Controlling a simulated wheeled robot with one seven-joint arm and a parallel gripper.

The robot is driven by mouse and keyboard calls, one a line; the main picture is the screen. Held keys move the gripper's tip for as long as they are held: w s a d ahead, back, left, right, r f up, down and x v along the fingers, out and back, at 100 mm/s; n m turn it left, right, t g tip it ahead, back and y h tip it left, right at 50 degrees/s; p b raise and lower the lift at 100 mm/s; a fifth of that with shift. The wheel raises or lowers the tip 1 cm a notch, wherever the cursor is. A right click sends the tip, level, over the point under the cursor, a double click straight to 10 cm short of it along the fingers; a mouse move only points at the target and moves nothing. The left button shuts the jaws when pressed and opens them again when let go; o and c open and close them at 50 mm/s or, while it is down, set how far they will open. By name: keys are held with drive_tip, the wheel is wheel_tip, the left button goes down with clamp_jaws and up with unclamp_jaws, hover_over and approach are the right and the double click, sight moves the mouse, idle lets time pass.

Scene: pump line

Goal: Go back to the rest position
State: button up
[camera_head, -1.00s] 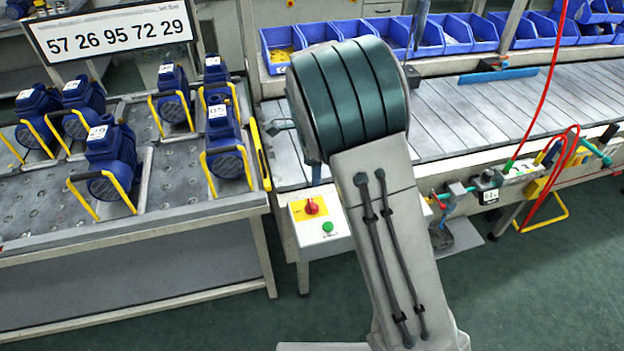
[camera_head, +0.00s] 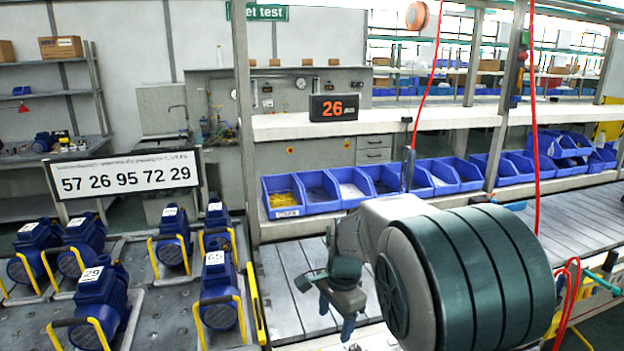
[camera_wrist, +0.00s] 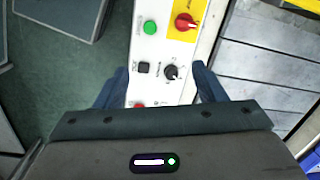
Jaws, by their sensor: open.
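My gripper (camera_head: 337,312) is above the near edge of the slatted conveyor (camera_head: 281,306) in the head view, to the right of the pump table. In the wrist view my gripper (camera_wrist: 160,92) is open, its two blue fingers apart with nothing between them. Beyond the fingers is a white control box (camera_wrist: 150,75) with a green button (camera_wrist: 151,27), a red rotary switch (camera_wrist: 185,21) on a yellow plate and a black knob (camera_wrist: 171,72). The fingers appear apart from the box. My arm hides part of the conveyor.
Several blue pumps with yellow handles, one of them numbered 29 (camera_head: 99,299), stand on the table at left. A sign (camera_head: 128,176) reads 57 26 95 72 29. Blue bins (camera_head: 317,191) line the conveyor's far side. A red hose (camera_head: 537,130) hangs at right. A display (camera_head: 334,107) shows 26.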

drive_tip(key=s+d+r+n+t, duration=0.1)
drive_tip(key=s+d+n, duration=0.2)
drive_tip(key=s, duration=0.4)
drive_tip(key=s+d+r+n, duration=0.2)
drive_tip(key=s+d+n, duration=0.1)
drive_tip(key=s+n, duration=0.2)
drive_tip(key=s+d+r+n+t+h, duration=0.1)
drive_tip(key=s+d+r+n, duration=0.1)
drive_tip(key=s, duration=0.7)
drive_tip(key=shift+d+n+t, duration=0.3)
drive_tip(key=shift+d+n, duration=0.6)
drive_tip(key=shift+d, duration=0.15)
drive_tip(key=shift+r, duration=0.1)
